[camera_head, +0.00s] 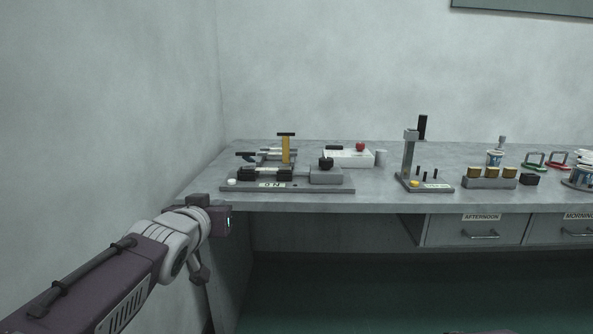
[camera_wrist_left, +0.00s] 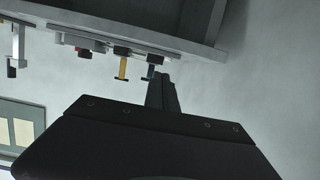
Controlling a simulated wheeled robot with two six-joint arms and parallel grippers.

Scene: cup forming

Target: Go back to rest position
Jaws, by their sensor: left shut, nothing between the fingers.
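My left arm comes in from the lower left in the head view. Its left gripper (camera_head: 222,220) is in front of the bench's front left corner, by the left wall, and its fingers are hard to make out there. In the left wrist view the left gripper's fingers (camera_wrist_left: 161,92) are together with nothing between them. The bench (camera_head: 375,198) stands ahead and shows tipped over at the top of the left wrist view. My right gripper is not in view.
A forming fixture (camera_head: 335,187) with a yellow-handled lever (camera_head: 285,149) stands at the bench's left end. A small press stand (camera_head: 409,160) and a grey block with yellow-topped cups (camera_head: 489,183) are further right. Drawers (camera_head: 475,231) hang below.

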